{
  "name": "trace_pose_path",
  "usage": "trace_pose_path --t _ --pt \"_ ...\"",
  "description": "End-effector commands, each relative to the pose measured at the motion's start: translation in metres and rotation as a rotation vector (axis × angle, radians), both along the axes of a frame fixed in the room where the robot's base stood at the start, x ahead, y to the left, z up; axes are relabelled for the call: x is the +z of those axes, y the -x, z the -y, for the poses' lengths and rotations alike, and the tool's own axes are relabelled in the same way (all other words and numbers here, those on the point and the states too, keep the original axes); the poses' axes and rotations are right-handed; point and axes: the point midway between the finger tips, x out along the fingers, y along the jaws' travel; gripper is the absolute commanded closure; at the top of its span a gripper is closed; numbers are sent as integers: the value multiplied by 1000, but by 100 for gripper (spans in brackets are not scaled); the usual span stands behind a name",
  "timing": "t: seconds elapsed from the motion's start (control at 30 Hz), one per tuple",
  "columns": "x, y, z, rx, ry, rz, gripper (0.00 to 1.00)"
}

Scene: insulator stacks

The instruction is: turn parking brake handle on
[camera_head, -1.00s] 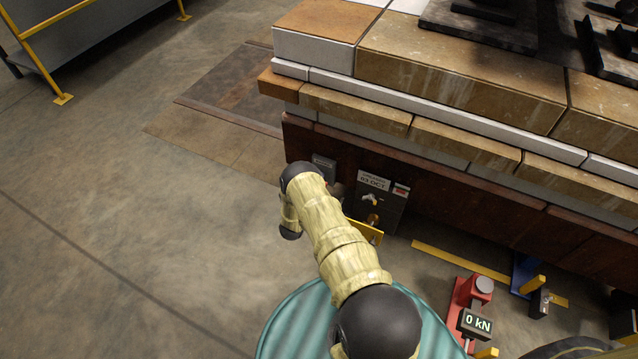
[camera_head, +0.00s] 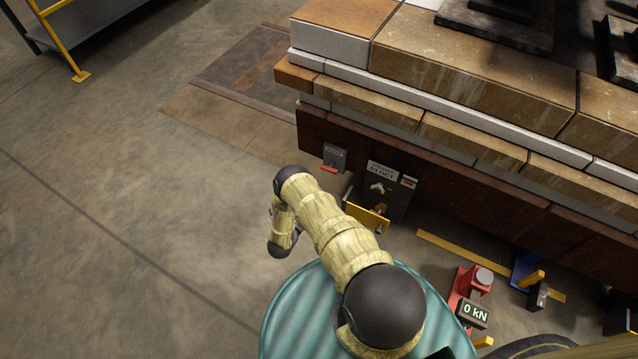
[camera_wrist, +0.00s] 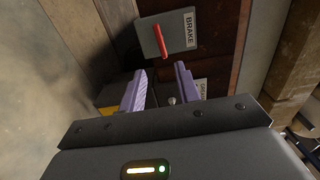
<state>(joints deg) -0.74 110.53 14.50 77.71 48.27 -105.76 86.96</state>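The brake handle (camera_wrist: 160,41) is a short red bar on a grey plate (camera_wrist: 178,35) with a white BRAKE label (camera_wrist: 190,30), in the upper middle of the wrist view. In the head view the same grey plate (camera_head: 335,154) sits on the dark brown side panel, with the red handle (camera_head: 329,169) low on it. My gripper (camera_wrist: 160,69) is open, its two purple fingers spread and nothing seen between them. In the wrist view the fingertips point toward the handle and appear short of it. My gripper is hidden in the head view.
Beside the brake plate is a dark grey box (camera_head: 386,190) with a label and a brass-coloured part, and a yellow plate (camera_head: 367,218) in front. A red jack with a "0 kN" display (camera_head: 475,314) stands at lower right. Open concrete floor (camera_head: 130,230) lies left.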

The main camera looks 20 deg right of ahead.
Motion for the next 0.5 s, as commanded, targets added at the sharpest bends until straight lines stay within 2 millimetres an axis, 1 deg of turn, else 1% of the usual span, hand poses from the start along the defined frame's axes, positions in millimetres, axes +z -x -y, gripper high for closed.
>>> trace_pose_path --t 0.03,0.1,0.2,0.3,0.5 --pt "2 6 -8 3 0 -2 67" --pt "1 14 -17 2 0 -3 67" --pt "1 20 -26 1 1 -2 67" --pt "0 24 -30 0 0 -1 67" --pt "0 24 -31 0 1 -1 67"
